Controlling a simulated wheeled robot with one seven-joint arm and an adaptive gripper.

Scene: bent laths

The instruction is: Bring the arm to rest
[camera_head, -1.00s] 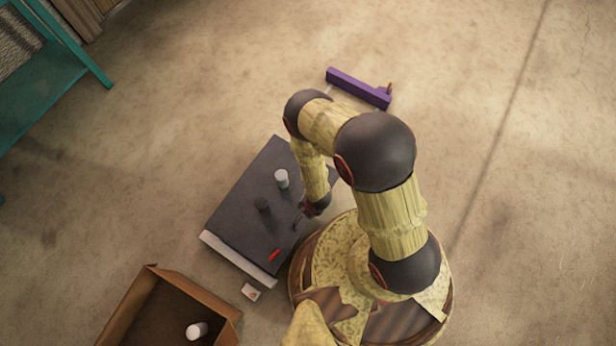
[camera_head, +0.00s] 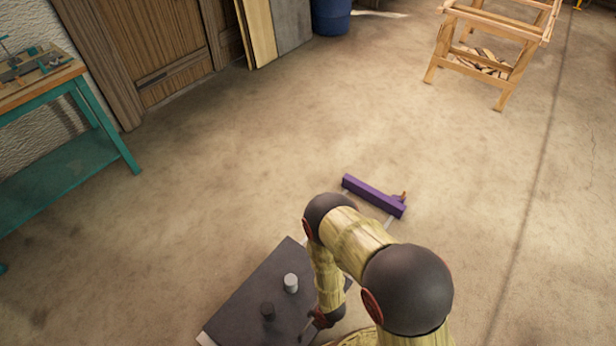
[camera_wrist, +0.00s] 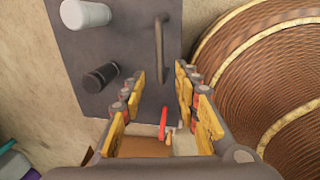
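My gripper (camera_wrist: 160,88) is open in the wrist view, with its yellow-padded fingers apart and nothing held between them. In the head view my arm is bent, and my gripper (camera_head: 320,320) is low beside the right edge of the dark panel (camera_head: 240,312). The head view shows its white knob (camera_head: 290,283) and black knob (camera_head: 267,310); the panel's lower part is cut off.
A purple bar (camera_head: 373,196) lies beyond my arm. A teal workbench (camera_head: 75,165) stands at left, a wooden sawhorse-like frame (camera_head: 490,45) at back right, and a blue barrel (camera_head: 331,15) at the back. The floor between them is clear.

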